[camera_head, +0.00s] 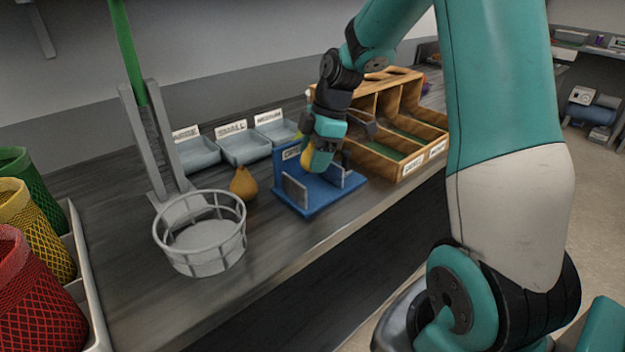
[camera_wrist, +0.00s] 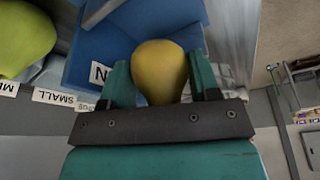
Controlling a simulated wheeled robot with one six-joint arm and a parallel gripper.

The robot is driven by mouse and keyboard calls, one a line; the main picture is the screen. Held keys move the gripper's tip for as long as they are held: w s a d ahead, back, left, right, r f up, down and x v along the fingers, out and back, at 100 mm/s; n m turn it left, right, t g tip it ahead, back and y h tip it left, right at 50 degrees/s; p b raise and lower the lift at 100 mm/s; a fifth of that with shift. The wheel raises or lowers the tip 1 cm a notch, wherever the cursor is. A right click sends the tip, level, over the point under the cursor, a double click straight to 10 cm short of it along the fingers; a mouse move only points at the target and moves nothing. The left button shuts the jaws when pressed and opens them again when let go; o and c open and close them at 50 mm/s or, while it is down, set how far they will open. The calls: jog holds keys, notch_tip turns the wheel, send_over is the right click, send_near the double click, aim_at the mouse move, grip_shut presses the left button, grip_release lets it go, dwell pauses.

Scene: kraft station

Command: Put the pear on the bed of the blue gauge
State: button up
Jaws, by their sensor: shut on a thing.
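My gripper (camera_head: 325,160) is shut on a yellow pear (camera_head: 307,157), which also shows between the teal fingers in the wrist view (camera_wrist: 160,72). The gripper and pear are over the blue gauge (camera_head: 322,203), near its labelled back wall. The gauge has a flat blue bed with grey upright plates. The gauge's blue surface is beyond the pear in the wrist view (camera_wrist: 140,22). Whether the pear touches the gauge cannot be told. A second, brown-orange pear-shaped fruit (camera_head: 243,185) stands on the bench left of the gauge.
A round grey basket (camera_head: 201,258) stands at the bench's front left. Labelled grey trays (camera_head: 243,150) line the back. A wooden divided box (camera_head: 397,165) is close right of the gauge. A green fruit (camera_wrist: 24,40) shows in the wrist view. Mesh bins (camera_head: 35,285) are far left.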

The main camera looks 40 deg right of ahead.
aim_at(315, 191)
jog(key=shift+f, duration=2.95)
jog(key=shift+f, duration=0.15)
jog(key=o, duration=0.9)
jog(key=shift+o, duration=0.2)
